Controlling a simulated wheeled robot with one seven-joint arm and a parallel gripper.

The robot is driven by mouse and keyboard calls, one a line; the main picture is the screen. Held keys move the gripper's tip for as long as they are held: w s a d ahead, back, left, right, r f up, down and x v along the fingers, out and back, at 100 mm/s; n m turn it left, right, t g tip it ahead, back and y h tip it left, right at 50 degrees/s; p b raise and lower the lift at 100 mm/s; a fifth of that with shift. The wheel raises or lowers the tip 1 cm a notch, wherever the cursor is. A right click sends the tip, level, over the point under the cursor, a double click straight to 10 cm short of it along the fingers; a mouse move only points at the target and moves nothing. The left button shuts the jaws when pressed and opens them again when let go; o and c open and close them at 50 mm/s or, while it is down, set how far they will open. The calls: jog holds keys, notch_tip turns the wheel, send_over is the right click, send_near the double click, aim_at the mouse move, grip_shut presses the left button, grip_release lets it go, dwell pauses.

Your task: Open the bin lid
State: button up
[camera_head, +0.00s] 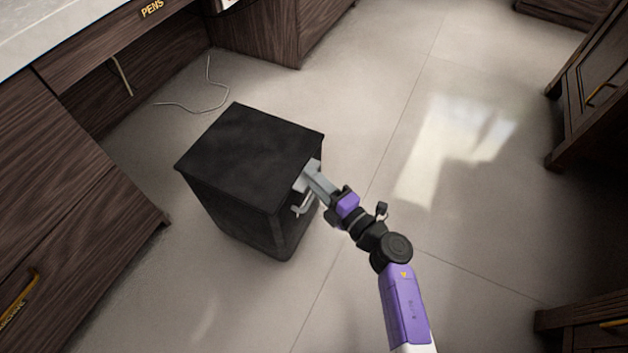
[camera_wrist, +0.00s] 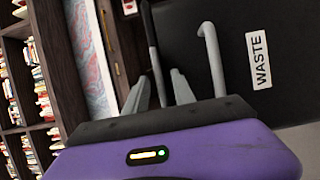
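The black bin (camera_head: 235,210) stands on the floor in the head view, and its flat square lid (camera_head: 255,140) lies closed on top. My gripper (camera_head: 306,176) is at the bin's right side, close under the lid's edge. In the wrist view my gripper (camera_wrist: 160,78) has its two grey fingers apart, with a thin dark edge running down between them. I cannot tell whether either finger touches it. A grey hooked bar (camera_wrist: 212,58) on the bin's front is beside the right finger, and a white WASTE label (camera_wrist: 258,60) is farther right.
Dark wooden desk drawers (camera_head: 75,200) stand close to the bin's left. A white cable (camera_head: 190,108) lies on the floor behind it. Cabinets (camera_head: 590,90) line the right side. The floor (camera_head: 470,220) between is clear. Bookshelves (camera_wrist: 30,90) show in the wrist view.

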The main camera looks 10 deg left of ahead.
jog(key=shift+c, duration=0.4)
grip_shut()
dwell(1.1)
